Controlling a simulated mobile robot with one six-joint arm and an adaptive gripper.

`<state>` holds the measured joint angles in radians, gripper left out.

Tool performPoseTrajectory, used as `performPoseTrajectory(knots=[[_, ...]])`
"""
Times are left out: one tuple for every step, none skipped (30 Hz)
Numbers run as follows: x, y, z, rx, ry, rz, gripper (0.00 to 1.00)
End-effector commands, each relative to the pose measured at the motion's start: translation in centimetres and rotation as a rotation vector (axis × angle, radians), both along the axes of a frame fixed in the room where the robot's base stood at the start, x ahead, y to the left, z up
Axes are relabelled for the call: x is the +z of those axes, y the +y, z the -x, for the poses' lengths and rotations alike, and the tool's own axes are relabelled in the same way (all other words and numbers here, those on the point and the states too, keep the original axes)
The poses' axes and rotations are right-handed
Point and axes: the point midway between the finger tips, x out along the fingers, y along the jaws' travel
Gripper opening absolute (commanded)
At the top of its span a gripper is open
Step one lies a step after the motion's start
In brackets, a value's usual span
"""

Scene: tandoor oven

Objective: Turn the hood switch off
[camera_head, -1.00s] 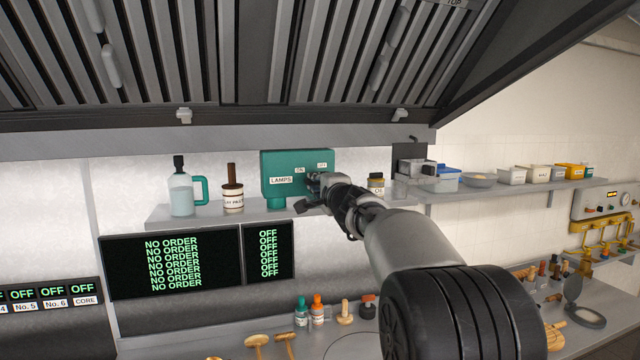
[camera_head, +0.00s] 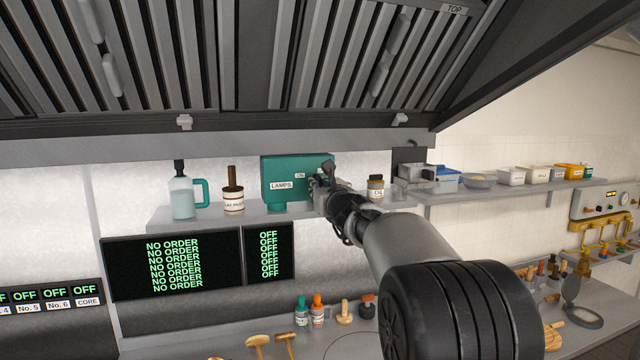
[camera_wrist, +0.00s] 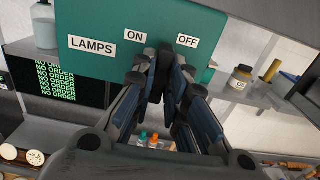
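The teal switch box (camera_head: 287,170) labelled LAMPS hangs at the shelf under the hood. In the wrist view the box (camera_wrist: 100,22) fills the top, with ON on the left and OFF on the right. My gripper (camera_wrist: 164,68) is at the box's lower front, between and below these labels. Its two fingers converge closely on a narrow dark piece, which looks like the hood switch (camera_wrist: 164,58). The fingers hide most of the switch, so its exact setting is unclear. In the head view my gripper (camera_head: 323,184) covers the box's right part and the OFF label.
A bottle with a teal handle (camera_head: 183,196) and a brown-topped jar (camera_head: 233,199) stand left of the box. An oil jar (camera_head: 375,187) stands close on the right. The hood's lower edge (camera_head: 300,119) runs just above; order screens (camera_head: 170,262) hang below.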

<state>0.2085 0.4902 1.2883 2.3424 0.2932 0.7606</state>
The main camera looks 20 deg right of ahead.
Motion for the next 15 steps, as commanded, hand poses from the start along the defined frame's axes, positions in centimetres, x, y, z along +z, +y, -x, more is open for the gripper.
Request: performPoseTrajectory(knots=[[-0.01,0.01,-0.01,0.0,0.0,0.016,0.17],[-0.06,0.01,-0.01,0.0,0.0,0.017,0.19],[-0.08,0.01,-0.01,0.0,0.0,0.018,0.22],[-0.09,0.01,-0.01,0.0,0.0,0.019,0.24],[-0.09,0.01,-0.01,0.0,0.0,0.019,0.26],[-0.09,0.0,-0.01,0.0,0.0,0.02,0.29],[-0.09,0.0,-0.01,0.0,0.0,0.02,0.31],[-0.08,0.0,-0.01,0.0,0.0,0.021,0.32],[-0.07,0.0,-0.01,0.0,0.0,0.021,0.32],[-0.07,0.0,-0.01,0.0,0.0,0.021,0.32],[-0.06,0.0,-0.01,0.0,0.0,0.022,0.32],[-0.06,0.0,-0.01,0.0,0.0,0.022,0.32],[-0.05,0.0,-0.01,0.0,0.0,0.022,0.32],[-0.05,0.0,-0.01,0.0,0.0,0.022,0.32],[-0.04,0.0,0.0,0.0,0.0,0.022,0.32]])
